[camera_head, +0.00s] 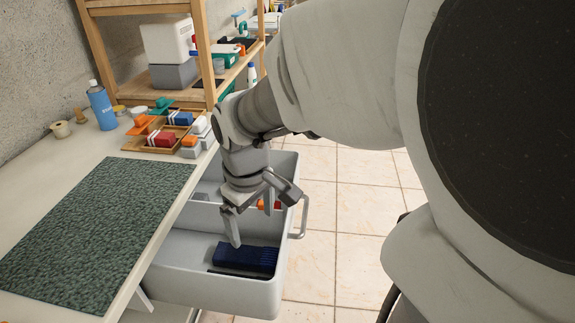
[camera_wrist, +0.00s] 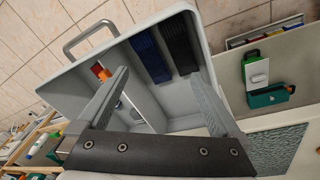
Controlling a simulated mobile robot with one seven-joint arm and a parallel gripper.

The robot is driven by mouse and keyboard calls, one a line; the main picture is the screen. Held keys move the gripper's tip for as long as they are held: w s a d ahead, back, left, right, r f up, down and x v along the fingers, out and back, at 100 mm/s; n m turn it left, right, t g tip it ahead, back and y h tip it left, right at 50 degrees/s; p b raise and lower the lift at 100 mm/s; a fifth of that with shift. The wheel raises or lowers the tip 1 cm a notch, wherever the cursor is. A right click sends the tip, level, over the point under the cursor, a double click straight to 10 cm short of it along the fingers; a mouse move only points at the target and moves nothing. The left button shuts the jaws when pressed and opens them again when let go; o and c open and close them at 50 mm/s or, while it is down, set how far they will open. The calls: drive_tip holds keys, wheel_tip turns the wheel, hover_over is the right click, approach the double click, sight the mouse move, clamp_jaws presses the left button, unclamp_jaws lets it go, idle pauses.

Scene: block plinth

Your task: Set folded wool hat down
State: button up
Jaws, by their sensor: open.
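A dark blue folded, ribbed cloth item (camera_head: 247,257), which looks like the folded wool hat, lies flat in the front compartment of a grey drawer (camera_head: 205,288). It also shows in the wrist view (camera_wrist: 151,56), beside a black folded item (camera_wrist: 180,42). In the head view only a thin dark edge of the black item shows. My gripper (camera_head: 253,230) is open and empty, above the drawer compartment and close over the blue item. In the wrist view its fingers (camera_wrist: 161,80) are wide apart, with the blue item beyond them, clear of both.
The drawer has a divider and a handle (camera_head: 304,218); an orange and red object lies in its rear compartment. A table with a green mat (camera_head: 90,225) is at left. Behind are a wooden tray (camera_head: 140,143), a blue can (camera_head: 101,106) and a wooden shelf (camera_head: 204,50).

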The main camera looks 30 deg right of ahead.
drive_tip(key=s+a+r+m+t, duration=0.1)
drive_tip(key=s+r+m+t, duration=0.2)
drive_tip(key=s+r, duration=0.5)
drive_tip(key=shift+s+m+t+y, duration=0.3)
drive_tip(key=shift+s+m+t, duration=0.1)
drive_tip(key=shift+s+m, duration=0.45)
drive_tip(key=shift+r, duration=0.15)
